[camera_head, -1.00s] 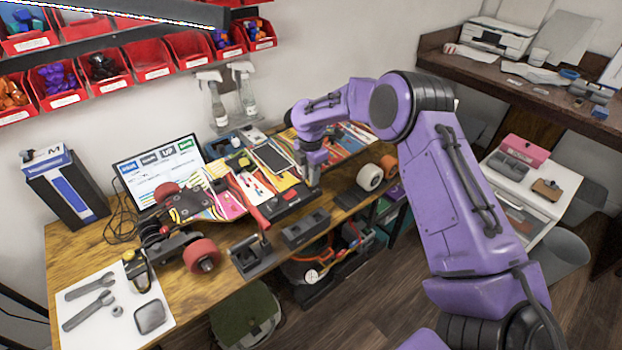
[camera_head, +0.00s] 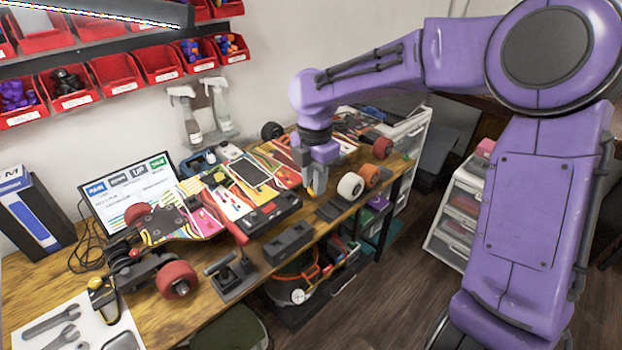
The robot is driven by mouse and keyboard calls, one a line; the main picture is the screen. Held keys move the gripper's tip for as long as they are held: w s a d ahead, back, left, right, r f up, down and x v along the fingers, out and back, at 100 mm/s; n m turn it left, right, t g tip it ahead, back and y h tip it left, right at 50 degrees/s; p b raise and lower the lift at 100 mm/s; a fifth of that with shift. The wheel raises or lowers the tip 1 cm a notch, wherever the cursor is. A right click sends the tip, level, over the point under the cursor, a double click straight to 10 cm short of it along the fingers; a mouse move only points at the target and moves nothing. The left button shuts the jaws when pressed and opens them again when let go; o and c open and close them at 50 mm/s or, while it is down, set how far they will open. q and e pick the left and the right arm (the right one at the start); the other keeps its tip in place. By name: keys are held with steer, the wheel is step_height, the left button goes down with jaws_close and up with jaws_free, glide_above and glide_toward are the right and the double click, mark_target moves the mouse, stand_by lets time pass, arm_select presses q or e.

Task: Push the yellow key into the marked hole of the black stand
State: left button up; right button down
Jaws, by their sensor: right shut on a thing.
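My right gripper (camera_head: 315,182) points down over the front part of the bench, just left of the white wheel. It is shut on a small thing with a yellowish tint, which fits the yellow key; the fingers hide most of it. I cannot make out a marked hole on either. My left gripper is not in view.
A white wheel (camera_head: 350,186) stands close to the right of the gripper. A red wheel (camera_head: 177,279) and a skateboard deck (camera_head: 168,226) lie to the left. A dark case (camera_head: 270,214) lies behind the black block. Red bins (camera_head: 112,73) hang on the wall.

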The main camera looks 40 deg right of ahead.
steer(key=shift+w, duration=0.1)
steer(key=w+a+p, duration=0.6)
steer(key=a+p, duration=0.1)
steer(key=shift+w+a, duration=0.15)
steer(key=shift+w, duration=0.25)
steer(key=shift+f, duration=0.1)
steer(key=shift+f+b, duration=3.15)
steer(key=shift+f, duration=4.85)
steer(key=shift+f, duration=0.75)
steer(key=shift+p, duration=0.4)
